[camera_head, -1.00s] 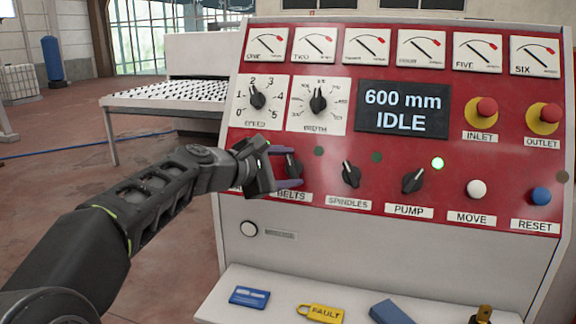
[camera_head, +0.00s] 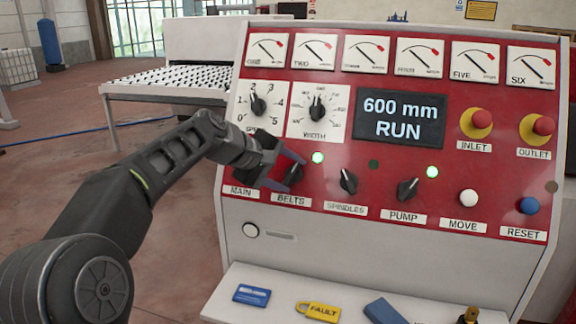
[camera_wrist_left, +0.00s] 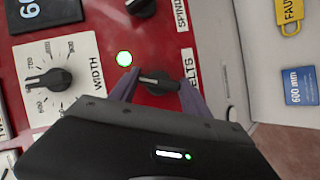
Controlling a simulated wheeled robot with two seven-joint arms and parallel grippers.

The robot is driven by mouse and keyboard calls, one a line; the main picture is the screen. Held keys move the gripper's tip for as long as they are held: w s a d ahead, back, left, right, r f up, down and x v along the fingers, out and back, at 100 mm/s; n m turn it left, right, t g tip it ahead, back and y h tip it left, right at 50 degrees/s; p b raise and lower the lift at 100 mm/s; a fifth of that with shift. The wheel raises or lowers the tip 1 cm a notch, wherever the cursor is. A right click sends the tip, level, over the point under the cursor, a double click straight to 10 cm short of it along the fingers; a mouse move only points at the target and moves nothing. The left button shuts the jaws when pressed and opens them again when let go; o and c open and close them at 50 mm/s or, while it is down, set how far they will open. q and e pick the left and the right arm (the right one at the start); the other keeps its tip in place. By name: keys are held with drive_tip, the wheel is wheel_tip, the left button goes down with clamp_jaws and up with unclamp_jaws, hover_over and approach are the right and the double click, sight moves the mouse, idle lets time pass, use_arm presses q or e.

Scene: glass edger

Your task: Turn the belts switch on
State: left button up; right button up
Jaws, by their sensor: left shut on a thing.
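The belts switch (camera_head: 292,175) is a black rotary knob on the red control panel (camera_head: 390,155), above the label BELTS. My left gripper (camera_head: 292,172) is at this knob, with its fingers on either side of it. In the left wrist view the belts switch (camera_wrist_left: 160,82) sits between the two purple fingers of my left gripper (camera_wrist_left: 158,85), and its pointer is turned. The green lamp (camera_head: 317,157) above it is lit. The display (camera_head: 400,118) reads 600 mm RUN. My right gripper is not in view.
The spindles knob (camera_head: 348,181) and pump knob (camera_head: 407,189) are to the right. The pump lamp (camera_head: 432,171) is lit green; the spindles lamp (camera_head: 373,164) is dark. Below, a shelf (camera_head: 270,311) holds a blue card (camera_head: 252,295) and a yellow FAULT padlock (camera_head: 318,311).

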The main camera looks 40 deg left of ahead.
use_arm(q)
drive_tip(key=shift+m+g+p, duration=0.35)
drive_tip(key=shift+m+g, duration=0.05)
drive_tip(key=shift+m, duration=0.3)
drive_tip(key=o, duration=1.4)
drive_tip(key=shift+r, duration=0.1)
drive_tip(key=b+v, duration=0.1)
drive_tip(key=v, duration=0.6)
drive_tip(key=shift+s+r+b, duration=0.15)
drive_tip(key=shift+s+b, duration=0.15)
